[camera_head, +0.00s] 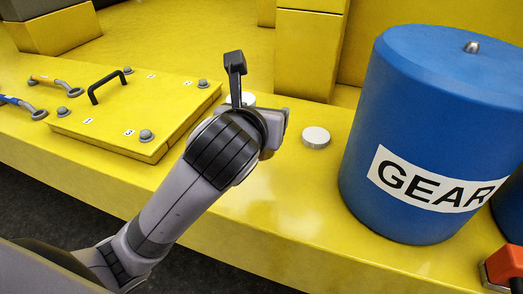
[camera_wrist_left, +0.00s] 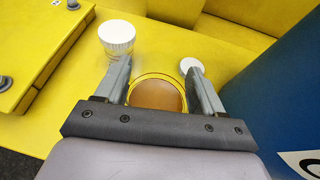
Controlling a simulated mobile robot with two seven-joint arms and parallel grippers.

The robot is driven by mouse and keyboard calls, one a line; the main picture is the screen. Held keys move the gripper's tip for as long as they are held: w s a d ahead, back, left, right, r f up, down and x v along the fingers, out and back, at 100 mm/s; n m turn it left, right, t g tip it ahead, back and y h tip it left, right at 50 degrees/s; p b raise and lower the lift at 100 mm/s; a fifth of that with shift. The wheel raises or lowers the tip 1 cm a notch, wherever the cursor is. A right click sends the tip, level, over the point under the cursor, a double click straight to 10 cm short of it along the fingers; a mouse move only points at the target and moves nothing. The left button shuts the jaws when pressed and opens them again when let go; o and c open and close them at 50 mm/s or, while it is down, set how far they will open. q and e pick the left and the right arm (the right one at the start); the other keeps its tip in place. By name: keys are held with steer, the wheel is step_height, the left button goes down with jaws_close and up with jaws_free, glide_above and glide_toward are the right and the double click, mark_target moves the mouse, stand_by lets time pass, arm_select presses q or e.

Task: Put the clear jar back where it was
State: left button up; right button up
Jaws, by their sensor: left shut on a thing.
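My left gripper (camera_wrist_left: 158,84) is shut on a round open jar (camera_wrist_left: 157,95). The jar has a clear, yellow-looking rim and a brownish inside, seen from above between the two fingers. In the head view my left arm hides the jar and most of the gripper, which is over the yellow ledge. I cannot tell whether the jar touches the ledge. A white round lid (camera_head: 316,137) lies flat on the ledge to the right of the gripper; it also shows in the left wrist view (camera_wrist_left: 190,65). My right gripper is not in view.
A white-capped container (camera_wrist_left: 117,37) stands beyond the left finger. A large blue GEAR drum (camera_head: 430,130) stands close on the right. A yellow panel (camera_head: 130,105) with a black handle (camera_head: 107,83) lies on the left. The ledge (camera_head: 270,210) is clear in front.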

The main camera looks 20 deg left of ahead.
arm_select(q)
step_height(320, 180, down, 9)
steer(key=shift+r, duration=0.15)
stand_by(0.4)
steer(key=o, duration=1.3)
steer(key=shift+c, duration=0.2)
